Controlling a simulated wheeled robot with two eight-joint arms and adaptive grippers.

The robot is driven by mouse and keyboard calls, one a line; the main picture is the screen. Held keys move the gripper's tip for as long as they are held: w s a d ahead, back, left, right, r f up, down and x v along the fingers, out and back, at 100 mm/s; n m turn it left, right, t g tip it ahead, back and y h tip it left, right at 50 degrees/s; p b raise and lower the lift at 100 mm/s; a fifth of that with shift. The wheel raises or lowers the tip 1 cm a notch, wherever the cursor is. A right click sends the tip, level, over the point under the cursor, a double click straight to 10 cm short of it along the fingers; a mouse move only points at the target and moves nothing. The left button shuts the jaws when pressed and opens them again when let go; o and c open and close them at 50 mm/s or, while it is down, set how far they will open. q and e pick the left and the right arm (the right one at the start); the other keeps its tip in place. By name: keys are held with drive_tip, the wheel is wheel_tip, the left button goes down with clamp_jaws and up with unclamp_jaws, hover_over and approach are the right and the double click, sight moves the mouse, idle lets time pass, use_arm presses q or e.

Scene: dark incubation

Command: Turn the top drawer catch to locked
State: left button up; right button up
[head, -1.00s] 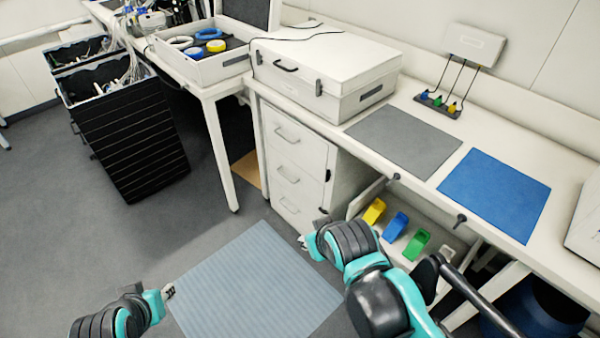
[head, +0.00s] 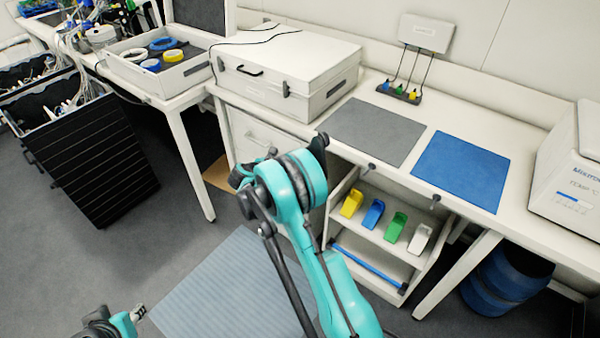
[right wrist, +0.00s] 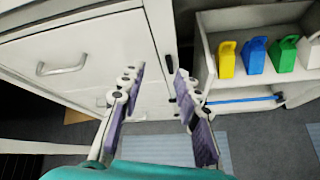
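The white drawer cabinet stands under the bench; its top drawer front (head: 258,138) shows in the head view, partly covered by my right arm. In the right wrist view a drawer front with a grey handle (right wrist: 62,66) is at the left. A small dark catch (right wrist: 169,64) sits at the cabinet's right edge, just beyond my right fingertips; its turned position is too small to tell. My right gripper (right wrist: 156,82) is open and empty, its fingers pointing at that edge. In the head view my arm hides the catch. My left gripper (head: 139,312) is low at the left, away from the cabinet.
A shelf unit (head: 350,225) with yellow, blue, green and white scoops stands right of the cabinet. A white case (head: 300,55), grey mat (head: 375,130) and blue mat (head: 460,168) lie on the bench above. A black crate (head: 95,150) stands left. The floor mat (head: 225,290) is clear.

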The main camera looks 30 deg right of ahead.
drive_tip(key=w+d+f+n+h+b, duration=0.2)
drive_tip(key=w+d+f+n, duration=0.1)
drive_tip(key=d+f, duration=0.6)
wheel_tip(320, 180, down, 3)
drive_tip(key=shift+w+d+n+h, duration=0.2)
drive_tip(key=shift+w+n+h, duration=0.1)
drive_tip(key=shift+w+n, duration=0.15)
clamp_jaws()
